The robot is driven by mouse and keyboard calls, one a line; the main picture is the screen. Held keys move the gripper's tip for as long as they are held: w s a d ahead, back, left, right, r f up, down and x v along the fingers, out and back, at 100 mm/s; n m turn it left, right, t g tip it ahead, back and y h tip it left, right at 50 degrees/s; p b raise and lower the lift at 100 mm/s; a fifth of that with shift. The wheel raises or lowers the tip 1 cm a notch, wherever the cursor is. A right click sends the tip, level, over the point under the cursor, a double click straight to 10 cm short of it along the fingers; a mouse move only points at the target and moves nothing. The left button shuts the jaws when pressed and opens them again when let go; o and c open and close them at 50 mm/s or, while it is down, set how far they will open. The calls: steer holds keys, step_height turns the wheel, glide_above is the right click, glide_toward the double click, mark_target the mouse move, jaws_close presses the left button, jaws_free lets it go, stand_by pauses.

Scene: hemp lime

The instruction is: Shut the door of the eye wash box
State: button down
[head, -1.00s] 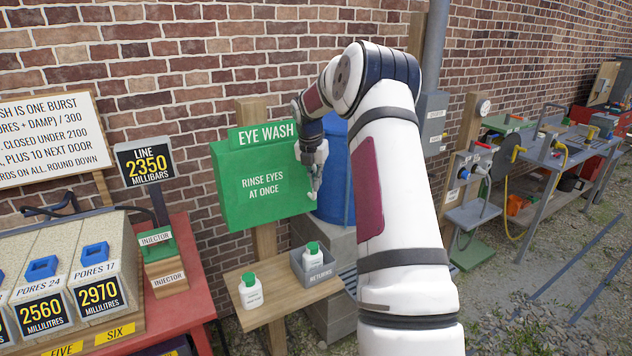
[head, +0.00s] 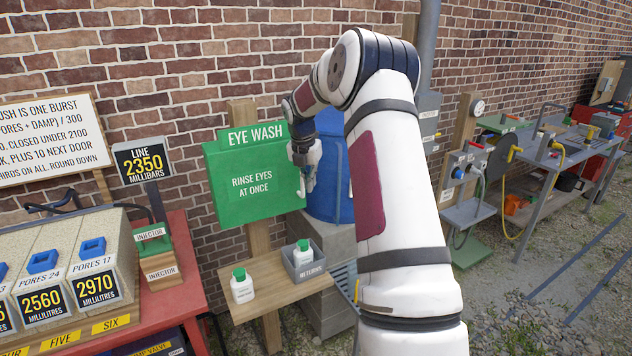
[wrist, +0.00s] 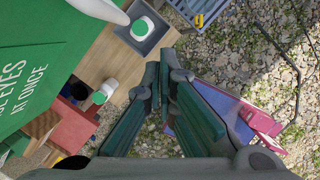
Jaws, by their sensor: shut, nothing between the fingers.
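The green eye wash box (head: 212,148) hangs on a wooden post under an EYE WASH sign. Its door (head: 255,205), lettered RINSE EYES AT ONCE, covers the front and looks closed or nearly so; I cannot tell whether a narrow gap is left. The door also fills the left of the wrist view (wrist: 35,60). My gripper (head: 304,188) is at the door's right edge, fingers pointing down, shut and empty. In the wrist view its fingers (wrist: 166,78) show beside the door. Contact with the door cannot be told.
Below the box, a wooden shelf (head: 262,312) holds a white bottle with green cap (head: 242,288) and a grey RETURNS bin (head: 309,270) with another bottle (head: 302,254). A blue barrel (head: 335,195) stands behind my gripper. A red bench (head: 185,270) is at left.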

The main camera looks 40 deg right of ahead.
steer(key=w+d+b+v, duration=0.1)
steer(key=v, duration=0.7)
steer(key=d+f+m+t+h+b, duration=0.25)
steer(key=d+f+m, duration=0.4)
steer(key=d, duration=0.35)
steer(key=m+t+y+b, duration=0.3)
steer(key=m+t+b, duration=0.1)
steer(key=m+t, duration=1.2)
glide_toward(302, 182)
steer(key=shift+m+g, duration=0.85)
steer(key=shift+g, duration=0.1)
steer(key=w, duration=0.1)
steer(key=w+r, duration=0.1)
steer(key=w, duration=0.3)
steer(key=shift+w+d+r, duration=0.2)
steer(key=shift+r, duration=0.1)
steer(key=shift+w+d, duration=0.1)
steer(key=shift+w, duration=0.5)
steer(key=shift+w, duration=0.1)
